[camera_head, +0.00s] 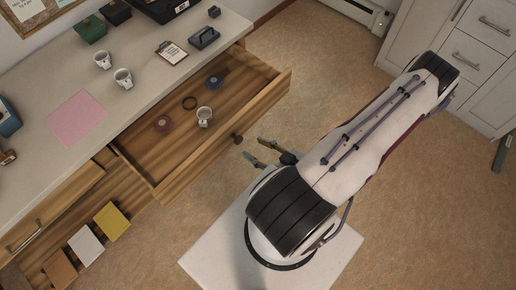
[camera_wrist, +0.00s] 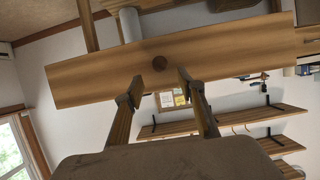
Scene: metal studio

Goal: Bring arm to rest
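My gripper (camera_head: 255,151) is open, with its two fingers apart and nothing between them. It is low beside my base, just right of the knob (camera_head: 236,139) on the pulled-out wooden drawer (camera_head: 188,165). In the wrist view my gripper (camera_wrist: 158,87) points toward the drawer front (camera_wrist: 225,50), and the round knob (camera_wrist: 160,63) shows between and beyond the fingertips. The fingers look apart from the knob. My arm is folded out to the right over the floor, and hides part of the gripper.
The open drawer holds a white mug (camera_head: 204,117), a blue tape roll (camera_head: 214,81), a dark ring (camera_head: 189,102) and a purple roll (camera_head: 163,124). A lower drawer (camera_head: 40,266) is also out, with books. The counter (camera_head: 140,30) carries mugs and boxes. Floor (camera_head: 300,50) behind is clear.

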